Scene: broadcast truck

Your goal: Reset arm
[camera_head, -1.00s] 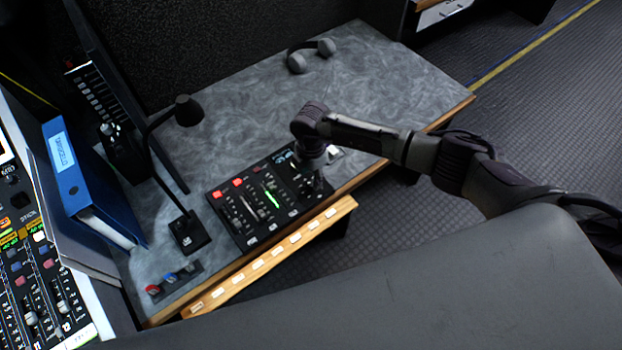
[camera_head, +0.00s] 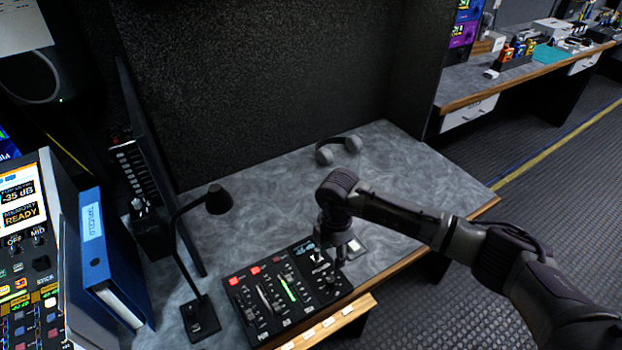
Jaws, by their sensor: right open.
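My right arm comes in from the lower right, and its gripper (camera_head: 328,262) points down over the right end of a small black control panel (camera_head: 262,318). The panel has red buttons, sliders and a lit green strip. The gripper is open, and I see nothing held in it. Its fingertips are small and dark against the panel, so I cannot tell whether they touch it. My left gripper is not in view.
The panel lies on a grey desk (camera_head: 400,185) with a wooden edge. Headphones (camera_head: 338,150) lie at the back. A black gooseneck lamp (camera_head: 200,318) and a blue binder (camera_head: 106,262) stand at left, by a mixing console (camera_head: 30,262). The middle of the desk is clear.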

